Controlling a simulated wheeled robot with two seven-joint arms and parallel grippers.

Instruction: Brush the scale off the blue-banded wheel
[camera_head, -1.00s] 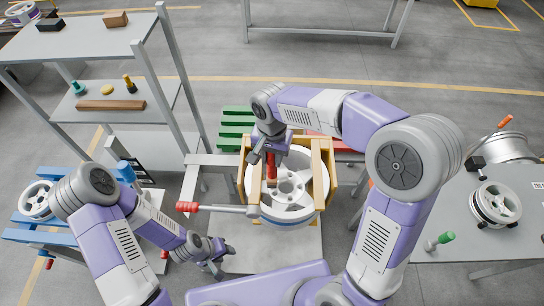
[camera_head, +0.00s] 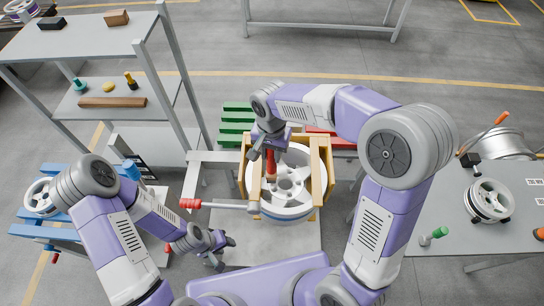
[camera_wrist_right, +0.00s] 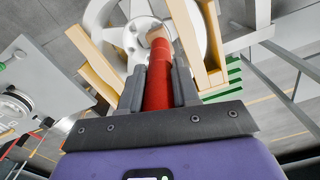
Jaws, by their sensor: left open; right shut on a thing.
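The pale spoked wheel (camera_head: 287,207) sits in a yellow frame (camera_head: 322,165) in the middle of the head view. A blue band shows on its lower side. My right gripper (camera_head: 270,153) is over the wheel, shut on a red-handled tool (camera_head: 271,168). In the right wrist view the red handle (camera_wrist_right: 158,85) lies between the fingers. Its tan end is over the wheel's face; whether it touches, and any bristles, I cannot tell. My left gripper (camera_head: 223,248) is open and empty, low and to the left of the wheel.
A red-tipped lever (camera_head: 190,203) sticks out left of the frame. A grey shelf (camera_head: 150,100) with small items stands at left. A bench (camera_head: 460,215) at right holds another wheel (camera_head: 490,200) and a green-handled tool (camera_head: 435,236). Blue (camera_head: 45,232) and green (camera_head: 236,125) racks stand nearby.

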